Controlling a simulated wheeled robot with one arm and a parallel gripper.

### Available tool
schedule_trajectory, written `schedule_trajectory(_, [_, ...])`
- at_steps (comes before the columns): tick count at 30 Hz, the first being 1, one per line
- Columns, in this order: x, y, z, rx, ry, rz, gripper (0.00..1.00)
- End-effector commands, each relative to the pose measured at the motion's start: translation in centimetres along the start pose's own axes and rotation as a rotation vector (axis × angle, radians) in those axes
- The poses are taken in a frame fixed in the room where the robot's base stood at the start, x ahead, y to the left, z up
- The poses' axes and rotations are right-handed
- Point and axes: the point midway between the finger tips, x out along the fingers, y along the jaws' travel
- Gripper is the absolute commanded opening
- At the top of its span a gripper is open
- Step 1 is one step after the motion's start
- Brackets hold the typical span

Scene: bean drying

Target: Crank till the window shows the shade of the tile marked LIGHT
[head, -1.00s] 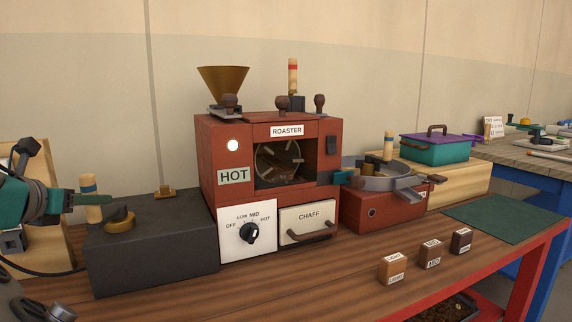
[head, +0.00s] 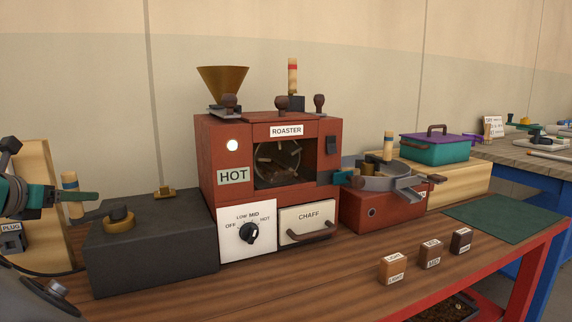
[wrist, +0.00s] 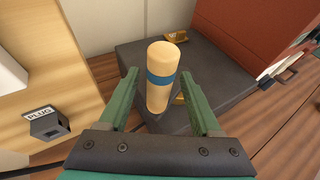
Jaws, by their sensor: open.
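The crank's wooden handle with a blue band (head: 70,194) stands upright at the left of the dark box, off its brass hub (head: 118,218). My gripper (head: 82,196) is at the handle. In the wrist view the handle (wrist: 161,88) stands between the spread fingers of my gripper (wrist: 162,90), with gaps visible on both sides. The roaster (head: 210,145) has a round window (head: 278,164) showing a dark drum with pale vanes and brownish contents; their exact shade is hard to tell. The tan LIGHT tile (head: 392,268) lies on the bench in front.
A brown MID tile (head: 430,254) and a darker tile (head: 461,241) stand beside the LIGHT one. The heat dial (head: 250,233) is below a HOT sign. A PLUG block (wrist: 48,122) is left of the crank. A cooling pan (head: 380,180) is at right.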

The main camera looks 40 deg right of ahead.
Motion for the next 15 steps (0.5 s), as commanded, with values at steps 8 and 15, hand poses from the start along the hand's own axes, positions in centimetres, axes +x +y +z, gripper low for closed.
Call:
schedule_trajectory(8, [-0.4,0.0,0.0,0.0,0.0,0.001,0.65])
schedule_trajectory(15, [-2.0,0.1,0.1,-0.001,-0.002,0.002,0.65])
